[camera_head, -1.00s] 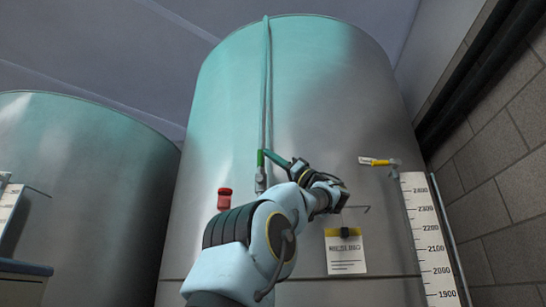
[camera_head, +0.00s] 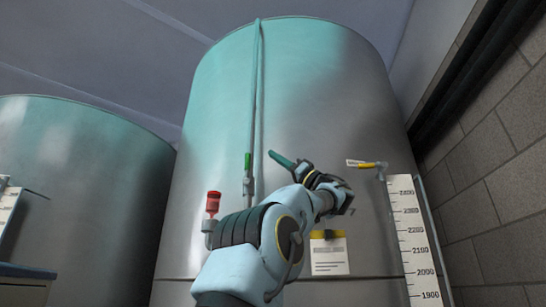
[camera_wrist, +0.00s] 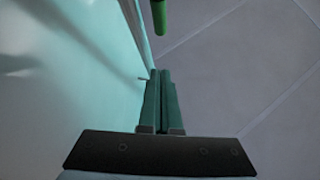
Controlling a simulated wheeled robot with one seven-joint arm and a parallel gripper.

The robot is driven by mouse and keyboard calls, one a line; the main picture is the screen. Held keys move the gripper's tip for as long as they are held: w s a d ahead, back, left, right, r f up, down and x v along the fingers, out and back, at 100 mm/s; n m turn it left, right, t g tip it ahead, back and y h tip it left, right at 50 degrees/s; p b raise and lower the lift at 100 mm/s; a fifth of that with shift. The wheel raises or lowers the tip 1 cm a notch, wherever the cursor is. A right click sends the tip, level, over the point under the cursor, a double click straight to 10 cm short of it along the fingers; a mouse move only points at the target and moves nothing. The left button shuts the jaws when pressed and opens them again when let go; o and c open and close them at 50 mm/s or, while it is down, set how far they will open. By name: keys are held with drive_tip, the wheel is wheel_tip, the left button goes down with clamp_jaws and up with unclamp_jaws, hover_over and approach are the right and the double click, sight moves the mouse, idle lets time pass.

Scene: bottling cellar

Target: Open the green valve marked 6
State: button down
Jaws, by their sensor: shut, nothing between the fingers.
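The green valve handle (camera_head: 248,160) stands upright on a fitting beside the vertical pipe on the big steel tank. No number is legible on it. My gripper (camera_head: 275,157) is shut and empty, a little to the right of the handle, with a visible gap between them. In the wrist view, the closed fingertips (camera_wrist: 160,73) point toward the lower end of the green handle (camera_wrist: 159,14), which shows at the top edge and is apart from them. The tank wall (camera_wrist: 60,90) runs along the left there.
A red-handled valve (camera_head: 213,202) is at lower left, near my arm. A yellow-handled valve (camera_head: 372,165) is to the right, above a level scale (camera_head: 414,240). A paper notice (camera_head: 329,258) hangs on the tank. A brick wall (camera_head: 490,190) stands at right.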

drive_tip(key=s+d, duration=0.3)
drive_tip(key=d, duration=0.4)
drive_tip(key=shift+d, duration=0.4)
drive_tip(key=shift+s, duration=0.1)
